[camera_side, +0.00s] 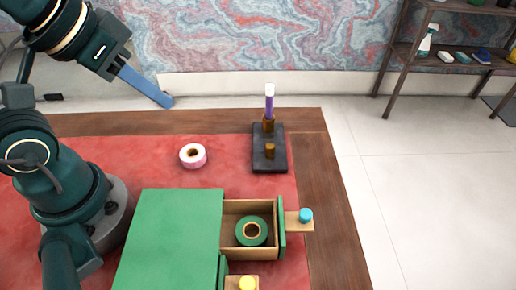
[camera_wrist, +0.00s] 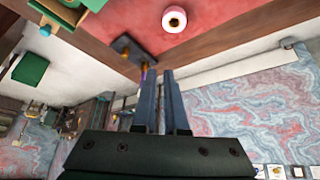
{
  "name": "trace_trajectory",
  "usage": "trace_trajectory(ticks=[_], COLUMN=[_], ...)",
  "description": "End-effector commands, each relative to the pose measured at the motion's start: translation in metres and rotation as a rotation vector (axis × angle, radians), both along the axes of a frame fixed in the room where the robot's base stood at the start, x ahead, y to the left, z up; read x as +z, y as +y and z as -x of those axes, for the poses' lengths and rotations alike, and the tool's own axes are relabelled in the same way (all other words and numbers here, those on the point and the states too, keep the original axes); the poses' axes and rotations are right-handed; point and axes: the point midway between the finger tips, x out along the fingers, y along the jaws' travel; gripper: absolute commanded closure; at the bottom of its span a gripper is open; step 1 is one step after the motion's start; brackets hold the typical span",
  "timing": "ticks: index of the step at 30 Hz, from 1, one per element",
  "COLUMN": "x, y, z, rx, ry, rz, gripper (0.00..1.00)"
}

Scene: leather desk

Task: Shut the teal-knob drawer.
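The green cabinet (camera_side: 170,235) sits on the red desk mat. Its teal-knob drawer (camera_side: 233,207) is pulled out to the right, with a green tape roll (camera_side: 251,231) inside. The teal knob (camera_side: 306,215) sticks out on a wooden piece at the drawer front. It also shows at the top left edge of the wrist view (camera_wrist: 71,3). My gripper (camera_side: 166,101) is high at the upper left, away from the cabinet and drawer. In the wrist view its two fingers (camera_wrist: 161,73) lie close together with nothing held between them.
A second drawer with a yellow knob (camera_side: 247,283) is partly out at the bottom edge. A black stand (camera_side: 268,160) with upright pegs, one holding a purple and white item (camera_side: 269,100), stands behind the drawer. A pink tape roll (camera_side: 193,156) lies on the mat. The desk's right border is clear.

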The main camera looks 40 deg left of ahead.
Motion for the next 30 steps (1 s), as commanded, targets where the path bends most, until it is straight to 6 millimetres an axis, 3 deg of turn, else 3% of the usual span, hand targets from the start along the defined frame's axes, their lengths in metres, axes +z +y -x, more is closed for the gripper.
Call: trace_trajectory(ticks=[5,9,13,18,24,30], x=[0.037,0.056,0.061,0.051,0.02,-0.01], y=[-0.016,-0.046,-0.085,-0.147,-0.215,-0.245], z=[-0.035,-0.066,-0.091,-0.11,-0.106,-0.088], rx=[-0.036,-0.113,-0.199,-0.326,-0.479,-0.57], ry=[-0.019,-0.004,0.019,0.061,0.12,0.179], rz=[0.016,0.025,0.027,0.014,-0.022,-0.061], gripper=[1.0,1.0,1.0,1.0,1.0,1.0])
